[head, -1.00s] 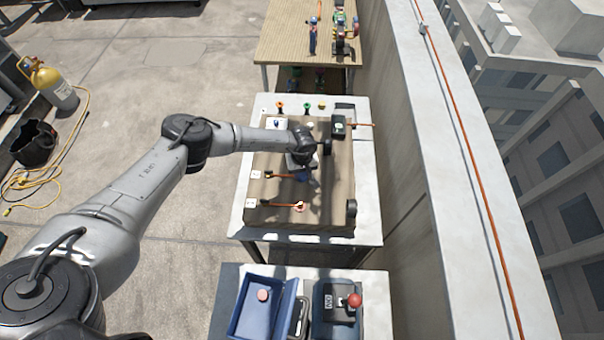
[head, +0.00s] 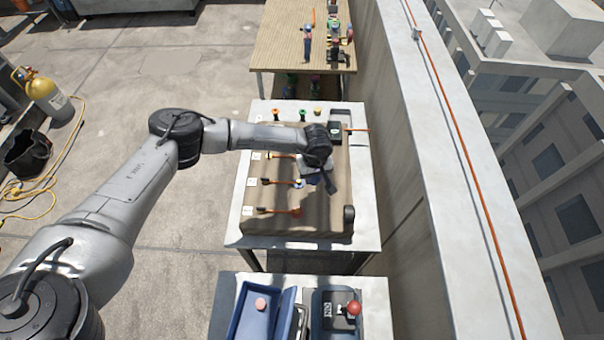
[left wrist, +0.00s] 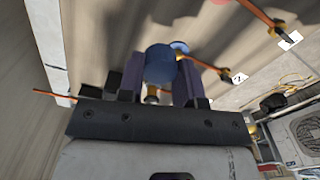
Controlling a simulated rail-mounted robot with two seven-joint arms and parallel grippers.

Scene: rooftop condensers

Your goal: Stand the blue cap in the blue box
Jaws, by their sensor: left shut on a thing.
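My left gripper (head: 322,175) hangs over the brown panel, to the right of the middle fitting. In the left wrist view the left gripper (left wrist: 160,80) is shut on the blue cap (left wrist: 160,62), a round blue disc between the dark fingers. Just behind it is a blue-ringed fitting (left wrist: 180,47) at the end of an orange line; I cannot tell how wide the gap to it is. In the head view the cap is hard to make out under the gripper. The blue box (head: 240,325) is open on the near table, with a pink-red round piece inside. My right gripper is not seen.
The panel (head: 310,222) carries several orange lines with white labels. Small coloured caps stand along the far table edge (head: 290,106). A case with a red knob (head: 354,308) is right of the blue box. A wall (head: 395,180) runs along the right.

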